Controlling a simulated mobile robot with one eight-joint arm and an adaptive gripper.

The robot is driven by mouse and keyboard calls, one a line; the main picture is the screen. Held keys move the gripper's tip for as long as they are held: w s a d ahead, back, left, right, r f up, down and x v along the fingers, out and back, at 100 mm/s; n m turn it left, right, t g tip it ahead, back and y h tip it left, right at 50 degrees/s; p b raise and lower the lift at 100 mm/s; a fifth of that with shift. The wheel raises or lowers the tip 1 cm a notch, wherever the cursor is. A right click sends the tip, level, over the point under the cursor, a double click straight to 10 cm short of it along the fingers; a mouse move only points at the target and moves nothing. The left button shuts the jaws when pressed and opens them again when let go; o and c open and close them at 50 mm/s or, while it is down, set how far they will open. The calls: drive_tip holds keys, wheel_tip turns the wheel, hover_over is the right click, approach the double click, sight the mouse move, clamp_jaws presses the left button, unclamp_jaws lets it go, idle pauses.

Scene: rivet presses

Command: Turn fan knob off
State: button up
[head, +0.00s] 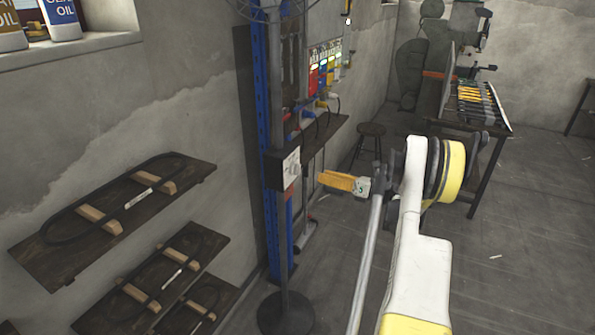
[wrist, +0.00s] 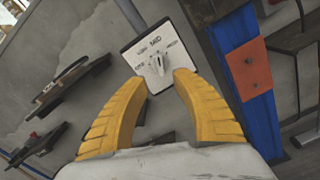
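The fan knob (wrist: 157,64) is a small light knob on a white dial plate (wrist: 143,51) with printed labels, "MID" at its top. The knob looks to stand roughly upright; its exact setting is too small to be sure of. In the head view the plate (head: 291,167) sits on a dark box on the fan's pole (head: 283,235). My gripper (wrist: 161,82) has its two yellow fingers parted, with the knob seen just beyond the gap between the tips. In the head view my gripper (head: 321,179) is right of the plate, a short way off it, and holds nothing.
A blue upright post (wrist: 252,85) stands close beside the dial. A dark shelf with tools (head: 325,132) is behind the pole. Wooden wall shelves (head: 60,267) are at left. A stool (head: 371,130) and a workbench (head: 490,118) stand farther back. The floor at right is clear.

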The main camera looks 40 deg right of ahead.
sight(300, 170)
drive_tip(key=b+x, duration=0.1)
drive_tip(key=x, duration=0.8)
drive_tip(key=shift+b, duration=0.4)
clamp_jaws()
